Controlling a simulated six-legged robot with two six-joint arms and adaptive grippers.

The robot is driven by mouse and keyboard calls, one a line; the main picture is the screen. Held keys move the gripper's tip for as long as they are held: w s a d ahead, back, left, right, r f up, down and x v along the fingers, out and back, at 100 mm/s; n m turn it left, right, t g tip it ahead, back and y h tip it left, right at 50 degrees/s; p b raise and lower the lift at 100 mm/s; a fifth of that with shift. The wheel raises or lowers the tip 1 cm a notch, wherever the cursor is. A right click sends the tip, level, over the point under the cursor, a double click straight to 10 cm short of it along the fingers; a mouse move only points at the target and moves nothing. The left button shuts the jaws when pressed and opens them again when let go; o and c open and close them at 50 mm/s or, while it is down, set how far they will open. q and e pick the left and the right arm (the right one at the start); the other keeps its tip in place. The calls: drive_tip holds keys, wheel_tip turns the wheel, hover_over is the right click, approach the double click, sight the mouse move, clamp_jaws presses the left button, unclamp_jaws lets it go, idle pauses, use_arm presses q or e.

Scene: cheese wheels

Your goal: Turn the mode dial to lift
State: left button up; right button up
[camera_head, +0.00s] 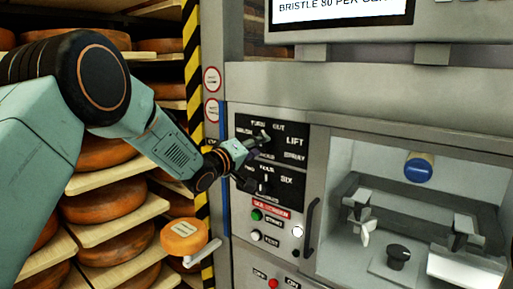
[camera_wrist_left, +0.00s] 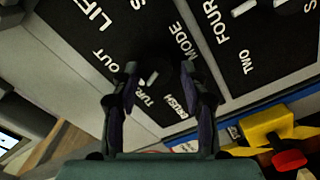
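The mode dial (camera_wrist_left: 152,72) is a dark knob with a light mark on a black plate. Words around it include LIFT, OUT, TURN and BRUSH. The mark lies on the side towards TURN; its exact pointing is unclear. In the head view the mode plate (camera_head: 292,128) is the upper black one, with LIFT at its right. My left gripper (camera_head: 246,150) is in front of it, hiding part of the dial. In the left wrist view the two fingers of my left gripper (camera_wrist_left: 158,70) are apart, one on each side of the dial; contact cannot be told. My right gripper is not in view.
Below is a second black plate with another dial (camera_head: 265,180), then a green button (camera_head: 257,215) and white buttons. A handle (camera_head: 310,225) stands right of them. Shelves of cheese wheels (camera_head: 112,208) fill the left. A yellow-and-red part (camera_wrist_left: 275,135) shows in the wrist view.

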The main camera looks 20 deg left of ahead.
use_arm(q)
drive_tip(key=shift+d+r, duration=0.1)
drive_tip(key=shift+d, duration=0.6)
drive_tip(key=shift+c, duration=1.4)
drive_tip(key=shift+w, duration=0.1)
drive_tip(key=shift+c, duration=0.8)
drive_tip(key=shift+a, duration=0.4)
drive_tip(key=c, duration=0.3)
drive_tip(key=shift+d+r, duration=0.1)
drive_tip(key=shift+c, duration=0.3)
